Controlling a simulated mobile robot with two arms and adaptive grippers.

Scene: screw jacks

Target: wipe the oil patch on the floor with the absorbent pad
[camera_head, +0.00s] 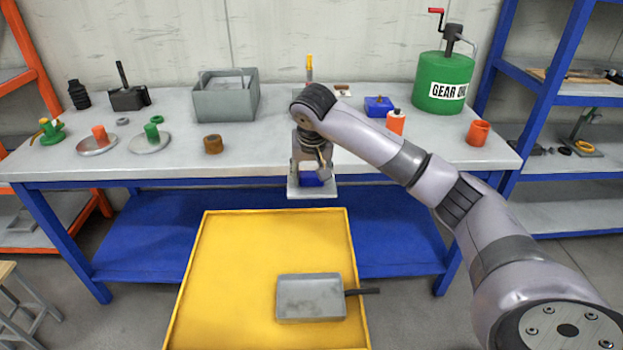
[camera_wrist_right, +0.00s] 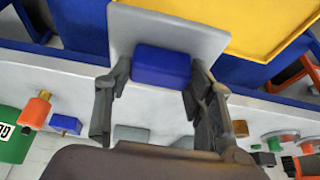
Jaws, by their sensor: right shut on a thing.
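My right gripper (camera_head: 311,168) is over the front edge of the workbench. It is shut on the blue block-shaped grip of the absorbent pad (camera_head: 325,191), a flat pale grey square. In the right wrist view the pad (camera_wrist_right: 210,43) lies beyond the fingers, with its blue grip (camera_wrist_right: 160,66) between them. The pad is held in the air, in front of the bench edge and above the far side of the yellow tray. No oil patch can be made out on the visible floor. My left gripper is out of view.
The yellow tray (camera_head: 225,285) in front of the bench holds a grey box with a dark handle (camera_head: 310,297). The workbench (camera_head: 250,160) carries a grey bin (camera_head: 225,103), a green gear oil drum (camera_head: 443,80) and small parts. Shelves stand at both sides.

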